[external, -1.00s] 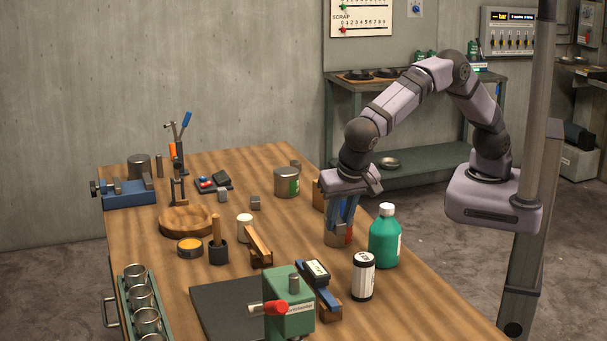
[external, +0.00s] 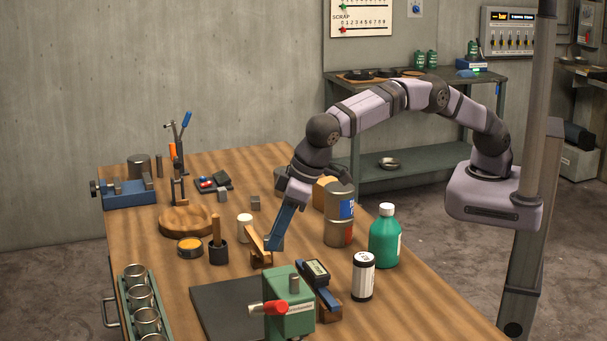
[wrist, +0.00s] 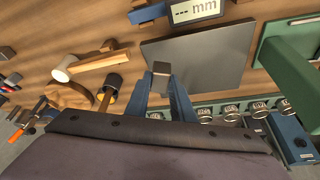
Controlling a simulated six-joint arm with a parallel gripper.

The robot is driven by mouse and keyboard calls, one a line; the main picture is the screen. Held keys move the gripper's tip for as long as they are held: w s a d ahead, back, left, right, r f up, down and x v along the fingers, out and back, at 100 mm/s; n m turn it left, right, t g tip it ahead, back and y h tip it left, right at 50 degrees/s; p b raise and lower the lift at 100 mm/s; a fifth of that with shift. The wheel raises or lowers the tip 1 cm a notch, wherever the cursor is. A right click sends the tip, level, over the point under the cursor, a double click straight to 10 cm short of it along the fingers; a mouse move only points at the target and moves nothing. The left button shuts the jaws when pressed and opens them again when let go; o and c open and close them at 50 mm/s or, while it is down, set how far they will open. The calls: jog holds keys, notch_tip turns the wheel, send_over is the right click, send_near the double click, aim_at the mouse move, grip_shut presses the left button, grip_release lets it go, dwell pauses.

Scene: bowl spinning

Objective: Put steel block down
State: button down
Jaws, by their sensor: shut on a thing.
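My gripper (external: 274,243) hangs tilted, its blue fingers pointing down to the left. In the wrist view my gripper (wrist: 163,82) is shut on a small grey steel block (wrist: 162,69), which sits between the two blue fingertips. The fingers largely hide the block in the external view. In that view the fingertips are just right of the angled wooden piece (external: 259,246), low over the table; I cannot tell whether they touch it.
The dark flat plate (external: 222,303) lies in front of the fingers. A labelled can (external: 339,222), a green bottle (external: 384,240) and a white canister (external: 363,278) stand to the right. A black pot with a wooden handle (external: 218,253) and a wooden bowl (external: 178,225) are left.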

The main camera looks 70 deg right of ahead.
jog(key=w+a+n, duration=0.1)
jog(key=n, duration=0.1)
jog(key=w+a+r+n+y, duration=0.1)
jog(key=a+n, duration=0.1)
jog(key=shift+w+a+r+n+g, duration=0.1)
jog(key=shift+w+n+g, duration=0.2)
jog(key=shift+w+g, duration=0.1)
jog(key=shift+f+p, duration=0.8)
jog(key=shift+f, duration=4.2)
jog(key=shift+f, duration=0.2)
jog(key=c, duration=1.5)
grip_release()
jog(key=shift+s, duration=0.1)
jog(key=shift+c, duration=0.2)
jog(key=shift+r, duration=0.1)
